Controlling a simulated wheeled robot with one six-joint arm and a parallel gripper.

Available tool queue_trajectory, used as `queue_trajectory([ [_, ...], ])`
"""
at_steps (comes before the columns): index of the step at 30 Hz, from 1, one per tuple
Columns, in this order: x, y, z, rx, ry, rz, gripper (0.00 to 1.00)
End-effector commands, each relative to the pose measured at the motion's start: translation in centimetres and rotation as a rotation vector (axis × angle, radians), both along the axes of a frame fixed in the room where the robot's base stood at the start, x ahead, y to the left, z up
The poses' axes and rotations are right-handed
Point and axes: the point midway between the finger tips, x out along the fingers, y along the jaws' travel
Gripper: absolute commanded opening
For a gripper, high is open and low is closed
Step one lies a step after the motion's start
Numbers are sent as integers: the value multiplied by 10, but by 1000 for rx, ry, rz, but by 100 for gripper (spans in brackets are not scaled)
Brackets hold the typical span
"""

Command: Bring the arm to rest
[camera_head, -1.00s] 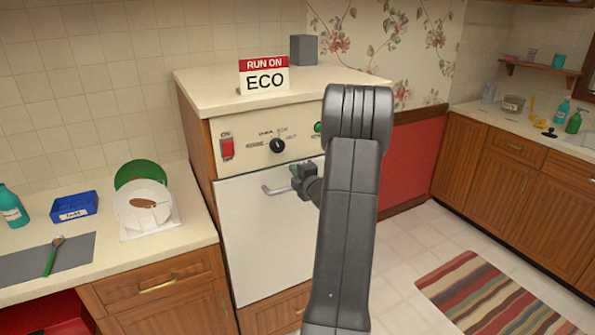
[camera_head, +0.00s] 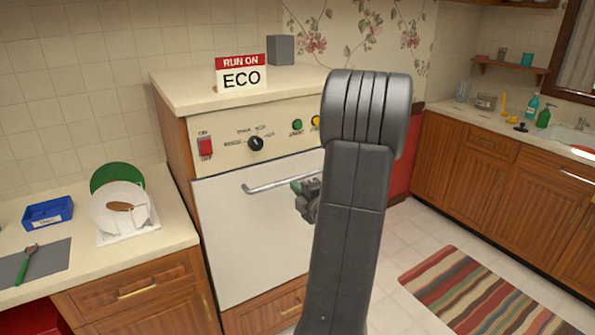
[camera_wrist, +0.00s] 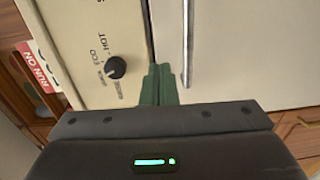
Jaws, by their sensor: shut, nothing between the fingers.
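My gripper (camera_wrist: 160,84) shows in the wrist view with its two green fingers together and nothing between them. In the head view my gripper (camera_head: 297,187) is mostly hidden behind my dark grey arm, in front of the white appliance door (camera_head: 240,235). The door looks closed, and its bar handle (camera_head: 275,186) is close to the fingers in the picture; I cannot tell whether they touch. In the wrist view the handle (camera_wrist: 187,45) runs beyond the fingertips, beside the dial (camera_wrist: 116,67).
The control panel has a red switch (camera_head: 206,146), a dial (camera_head: 255,143) and a green button (camera_head: 297,124). An ECO sign (camera_head: 241,78) and a grey block (camera_head: 281,50) stand on top. Plates (camera_head: 118,207) stand on the left counter. The floor at right has a striped rug (camera_head: 470,292).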

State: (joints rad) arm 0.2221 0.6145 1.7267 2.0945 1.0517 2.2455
Motion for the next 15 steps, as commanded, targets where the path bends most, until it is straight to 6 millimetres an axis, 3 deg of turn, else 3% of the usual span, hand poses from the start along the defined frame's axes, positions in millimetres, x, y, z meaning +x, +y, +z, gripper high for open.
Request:
queue_trajectory([
  [10,1,0,0,-1,1,0,0],
  [15,12,10,0,0,2,3,0],
])
